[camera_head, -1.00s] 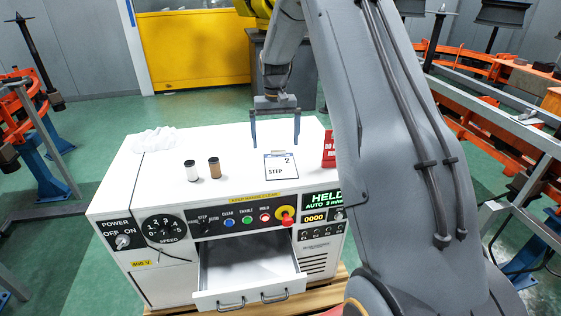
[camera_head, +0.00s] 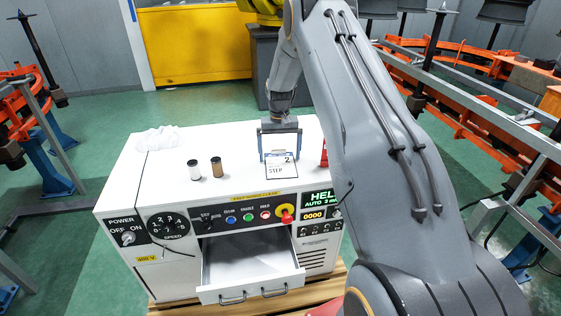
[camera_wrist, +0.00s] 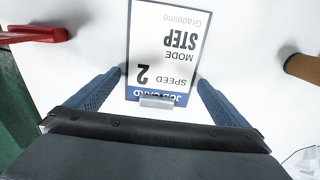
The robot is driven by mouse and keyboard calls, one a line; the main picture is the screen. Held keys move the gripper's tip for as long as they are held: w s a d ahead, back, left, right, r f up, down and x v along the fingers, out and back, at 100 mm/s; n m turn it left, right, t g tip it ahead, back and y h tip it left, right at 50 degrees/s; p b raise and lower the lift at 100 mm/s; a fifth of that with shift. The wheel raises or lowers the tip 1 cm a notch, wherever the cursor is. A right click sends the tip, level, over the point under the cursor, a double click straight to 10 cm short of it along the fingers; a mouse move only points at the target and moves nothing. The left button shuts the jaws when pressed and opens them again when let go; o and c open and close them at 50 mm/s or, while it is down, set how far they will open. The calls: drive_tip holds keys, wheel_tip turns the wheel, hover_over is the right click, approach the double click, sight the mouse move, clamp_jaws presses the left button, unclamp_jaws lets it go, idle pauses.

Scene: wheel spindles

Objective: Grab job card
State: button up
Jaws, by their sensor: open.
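The job card (camera_head: 281,168) is a white card with a blue band and black print, on the white top of the machine cabinet. It also shows in the wrist view (camera_wrist: 168,50), upside down, reading "SPEED 2, MODE STEP", with a small grey clip or tab (camera_wrist: 157,101) at its blue edge. My gripper (camera_head: 280,158) is open, its two blue fingers on either side of the card's blue-banded end. In the wrist view the fingers (camera_wrist: 160,80) flank the card with gaps, and nothing is held. Whether the fingertips touch the cabinet top I cannot tell.
A crumpled white cloth (camera_head: 159,139) lies at the back left. A red object (camera_head: 324,153) stands close on the right. The cabinet's drawer (camera_head: 250,270) is open in front.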

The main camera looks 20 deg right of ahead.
drive_tip(key=shift+f, duration=0.1)
drive_tip(key=shift+c, duration=0.3)
drive_tip(key=c, duration=0.8)
